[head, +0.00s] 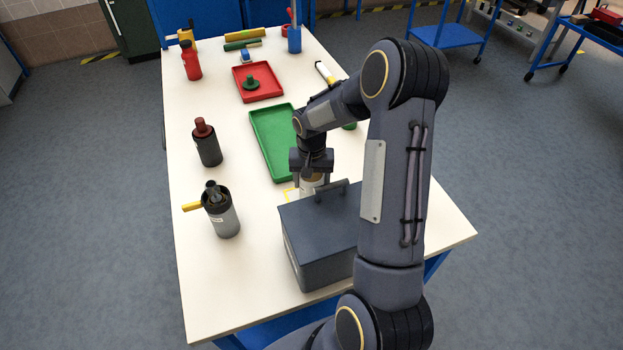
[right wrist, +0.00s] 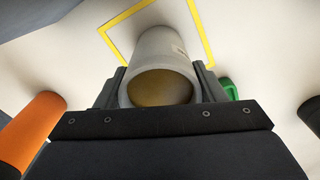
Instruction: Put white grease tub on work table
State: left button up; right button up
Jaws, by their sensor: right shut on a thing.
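The white grease tub (head: 311,184) is a pale cylinder on or just above the table, mostly hidden by my gripper and the dark toolbox. In the right wrist view the tub (right wrist: 162,52) shows with a yellow-brown round end, between my fingers. My right gripper (head: 312,177) points down and is shut on the tub; its fingers also show in the right wrist view (right wrist: 160,88). The work table (head: 270,290) is white-topped. A yellow outline (right wrist: 128,17) on it lies beside and behind the tub. I cannot tell whether the tub touches the table. My left gripper is not in view.
A dark toolbox (head: 318,240) with a handle stands close in front of the tub. A green tray (head: 270,150) lies behind it. Two dark bottle jacks (head: 223,215) (head: 207,147) stand at left. A red tray (head: 257,88) and red bottle (head: 190,62) are farther back.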

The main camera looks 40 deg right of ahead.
jog(key=shift+f, duration=0.2)
jog(key=o, duration=1.1)
jog(key=shift+r, duration=0.1)
jog(key=shift+o, duration=0.2)
notch_tip(320, 180, up, 12)
jog(key=s+a+r+n+t+y, duration=0.1)
jog(key=s+a+r+n+t, duration=0.1)
jog(key=s+a+r, duration=0.6)
jog(key=s+a+f+n+t+y, duration=0.1)
jog(key=s+a+n, duration=0.1)
jog(key=s+a, duration=0.2)
jog(key=s+a+f+n+t+y, duration=0.1)
jog(key=s+a+n+t, duration=0.1)
jog(key=s+a, duration=0.3)
jog(key=s, duration=0.4)
jog(key=shift+s+a+t+y+b, duration=0.25)
jog(key=shift+s+t+y+b, duration=0.05)
jog(key=shift+s+y+b, duration=0.1)
